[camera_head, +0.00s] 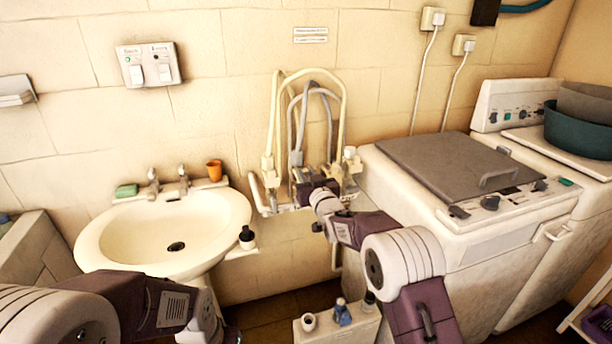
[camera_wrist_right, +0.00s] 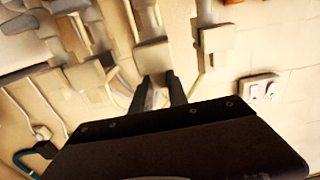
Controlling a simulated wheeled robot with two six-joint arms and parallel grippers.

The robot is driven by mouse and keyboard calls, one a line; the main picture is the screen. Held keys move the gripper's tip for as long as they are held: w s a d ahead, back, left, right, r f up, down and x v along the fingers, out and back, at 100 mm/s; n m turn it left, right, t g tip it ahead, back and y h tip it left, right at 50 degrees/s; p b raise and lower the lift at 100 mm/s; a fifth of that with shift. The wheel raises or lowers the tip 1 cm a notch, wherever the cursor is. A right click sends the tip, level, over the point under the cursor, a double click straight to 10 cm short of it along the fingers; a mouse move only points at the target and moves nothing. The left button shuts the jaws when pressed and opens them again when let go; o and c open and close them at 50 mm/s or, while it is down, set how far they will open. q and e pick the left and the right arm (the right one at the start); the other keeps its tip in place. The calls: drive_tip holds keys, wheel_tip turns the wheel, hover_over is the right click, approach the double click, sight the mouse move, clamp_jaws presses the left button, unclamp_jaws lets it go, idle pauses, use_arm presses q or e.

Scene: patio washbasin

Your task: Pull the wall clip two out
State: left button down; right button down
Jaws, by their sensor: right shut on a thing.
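Hoses (camera_head: 340,95) loop up the wall between the basin and the washer, with several pale block-like clips on the pipework below. My right gripper (camera_head: 312,184) reaches in among them in the head view. In the right wrist view, my right gripper's dark fingers (camera_wrist_right: 160,92) are shut on a beige clip (camera_wrist_right: 152,57), the middle one of a row. Another clip (camera_wrist_right: 215,38) sits to its right and one (camera_wrist_right: 85,76) to its left. I cannot tell by any mark which is clip two.
The white washbasin (camera_head: 112,225) stands left, with an orange cup (camera_head: 215,170) and green soap (camera_head: 126,190) on its rim. The washer (camera_head: 440,205) stands close on the right. A low box (camera_head: 345,328) with small bottles is below my right arm.

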drive_tip(key=shift+w, duration=0.2)
drive_tip(key=c, duration=1.4)
unclamp_jaws()
drive_tip(key=shift+f, duration=0.1)
drive_tip(key=shift+o, duration=0.6)
drive_tip(key=shift+s, duration=0.15)
drive_tip(key=shift+s, duration=0.1)
drive_tip(key=b+v, duration=0.1)
drive_tip(key=v, duration=0.8)
drive_tip(key=shift+b, duration=0.3)
